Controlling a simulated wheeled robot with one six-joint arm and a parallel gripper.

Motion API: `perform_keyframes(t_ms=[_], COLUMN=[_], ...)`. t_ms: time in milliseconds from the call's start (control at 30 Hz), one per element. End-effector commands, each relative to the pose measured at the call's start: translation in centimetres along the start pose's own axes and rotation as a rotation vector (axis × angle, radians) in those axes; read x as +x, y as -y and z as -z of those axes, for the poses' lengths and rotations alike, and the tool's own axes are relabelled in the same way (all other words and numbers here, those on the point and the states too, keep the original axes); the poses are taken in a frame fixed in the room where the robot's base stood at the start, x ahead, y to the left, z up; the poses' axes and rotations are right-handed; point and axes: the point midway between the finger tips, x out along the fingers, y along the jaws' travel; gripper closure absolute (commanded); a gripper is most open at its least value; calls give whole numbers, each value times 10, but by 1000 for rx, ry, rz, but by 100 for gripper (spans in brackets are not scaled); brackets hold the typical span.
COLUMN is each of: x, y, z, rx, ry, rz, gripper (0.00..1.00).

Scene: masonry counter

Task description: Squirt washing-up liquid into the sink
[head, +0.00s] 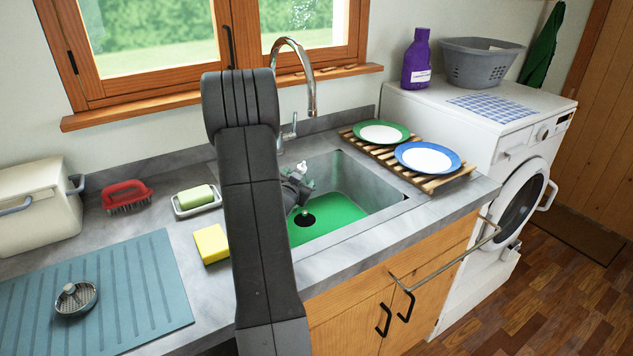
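The grey sink (352,180) is set in the counter, and its floor is bright green; I cannot tell whether this is liquid. A dark round drain or plug (305,219) with a small pale knob shows in the green. My gripper (301,184) is over the left part of the sink, partly hidden behind my own arm. A small white piece (302,167), perhaps a bottle's nozzle, shows at the gripper. No bottle body is clearly visible, and I cannot make out the finger gap.
A chrome tap (311,90) arches behind the sink. A slatted rack (438,181) with two plates stands right of it. A yellow sponge (211,244), soap dish (197,202) and red brush (127,196) lie left. A purple bottle (417,60) and grey basket (480,64) stand on the washing machine.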

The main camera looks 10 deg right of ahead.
Motion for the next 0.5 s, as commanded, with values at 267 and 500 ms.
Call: perform_keyframes(t_ms=[267, 500], x=[1, 2], y=[3, 4], z=[0, -3], rx=[-124, -225], ry=[28, 51], rz=[-40, -71], gripper=[68, 68])
